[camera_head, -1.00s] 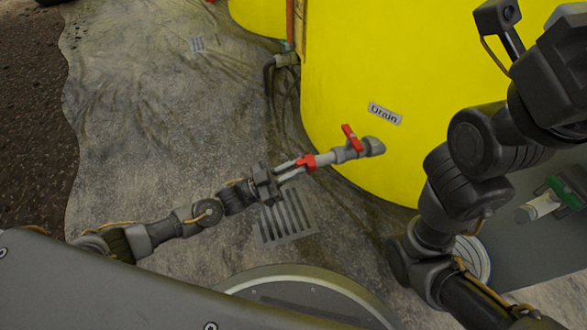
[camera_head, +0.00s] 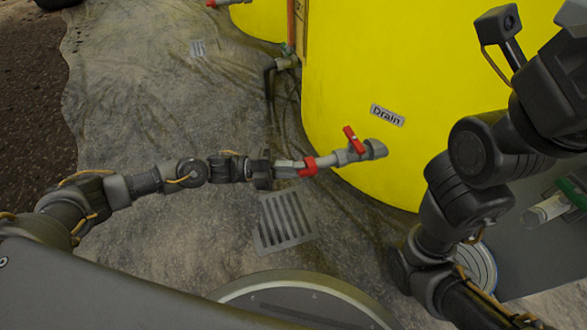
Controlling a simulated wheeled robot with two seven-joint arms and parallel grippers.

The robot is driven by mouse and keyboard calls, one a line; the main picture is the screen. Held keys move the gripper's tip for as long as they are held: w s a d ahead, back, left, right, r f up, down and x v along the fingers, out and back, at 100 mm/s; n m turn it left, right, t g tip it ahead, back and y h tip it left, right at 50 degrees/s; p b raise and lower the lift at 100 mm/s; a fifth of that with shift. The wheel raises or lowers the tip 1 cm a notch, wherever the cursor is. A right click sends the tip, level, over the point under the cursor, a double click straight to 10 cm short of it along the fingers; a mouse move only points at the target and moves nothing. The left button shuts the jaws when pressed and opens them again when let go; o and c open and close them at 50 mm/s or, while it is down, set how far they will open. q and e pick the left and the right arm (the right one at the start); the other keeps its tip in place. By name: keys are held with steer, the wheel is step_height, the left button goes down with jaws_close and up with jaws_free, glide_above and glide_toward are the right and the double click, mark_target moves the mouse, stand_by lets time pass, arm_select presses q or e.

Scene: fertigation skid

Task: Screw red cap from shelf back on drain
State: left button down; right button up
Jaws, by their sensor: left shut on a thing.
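The grey drain pipe (camera_head: 345,157) sticks out low from the yellow tank, with a red valve handle (camera_head: 354,139) on top. The "Drain" label (camera_head: 387,115) is on the tank above it. The red cap (camera_head: 309,166) is at the free left end of the pipe, in line with it. My left gripper (camera_head: 300,167) comes in from the left and is shut on the red cap. Whether the cap's thread is engaged cannot be seen. My right arm (camera_head: 467,190) is at the right; its gripper does not show.
The yellow tank (camera_head: 440,60) fills the back right. A floor grate (camera_head: 285,220) lies below my left gripper. A grey surface at the right carries a green-handled valve (camera_head: 570,192). Another red-ended pipe (camera_head: 212,3) shows at the top. The wrinkled floor at left is clear.

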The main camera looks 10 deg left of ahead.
arm_select(q)
steer(key=shift+m+y, duration=0.3)
steer(key=shift+m, duration=0.5)
steer(key=c, duration=0.9)
jaws_free()
steer(key=shift+o, duration=0.2)
steer(key=s+a+p, duration=0.2)
steer(key=s+a, duration=0.2)
steer(key=a, duration=0.2)
steer(key=shift+s+a, duration=0.15)
steer(key=shift+a, duration=0.25)
steer(key=shift+r, duration=0.1)
